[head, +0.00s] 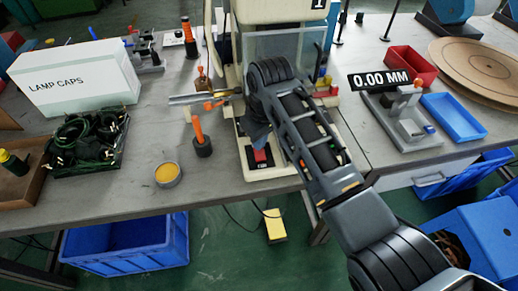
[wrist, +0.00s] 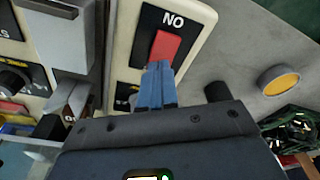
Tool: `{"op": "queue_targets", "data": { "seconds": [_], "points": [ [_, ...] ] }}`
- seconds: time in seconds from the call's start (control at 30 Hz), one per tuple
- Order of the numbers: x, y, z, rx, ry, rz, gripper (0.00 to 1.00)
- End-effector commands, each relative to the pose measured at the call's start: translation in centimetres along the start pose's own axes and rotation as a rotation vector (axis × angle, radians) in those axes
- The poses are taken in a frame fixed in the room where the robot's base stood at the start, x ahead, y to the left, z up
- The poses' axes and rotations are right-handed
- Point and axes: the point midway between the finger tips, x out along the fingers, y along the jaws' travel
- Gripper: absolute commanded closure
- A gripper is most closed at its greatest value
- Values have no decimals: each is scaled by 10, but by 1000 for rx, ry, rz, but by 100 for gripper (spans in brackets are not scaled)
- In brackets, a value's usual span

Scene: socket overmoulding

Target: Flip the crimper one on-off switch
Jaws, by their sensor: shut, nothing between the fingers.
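Crimper one (head: 265,182) is the cream machine marked 1, standing at the middle of the bench. Its red on-off switch (head: 262,155) sits on a black plate low on its front. In the wrist view, the red switch (wrist: 165,47) shows with lettering above it that reads "NO" in the picture. My gripper (head: 257,137) is in front of the machine, just above the switch. In the wrist view, my gripper's blue fingers (wrist: 160,68) are together and empty, with their tips over the switch's lower end. I cannot tell whether they touch it.
A black knob (wrist: 12,82) is on a panel at left in the wrist view. An orange-handled tool (head: 200,135) and a round yellow-filled tin (head: 167,174) stand left of the crimper. A wire tray (head: 88,165) is further left. The bench front near the tin is clear.

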Motion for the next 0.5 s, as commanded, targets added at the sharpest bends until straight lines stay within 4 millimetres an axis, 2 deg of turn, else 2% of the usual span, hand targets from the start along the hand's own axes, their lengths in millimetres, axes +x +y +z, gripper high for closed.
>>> {"op": "queue_targets", "data": {
  "seconds": [0.03, 0.5],
  "points": [
    [-9, 0, -2, 0, 2, 1, 100],
    [-44, 0, -8, -1, 5, 2, 100]
  ]
}}
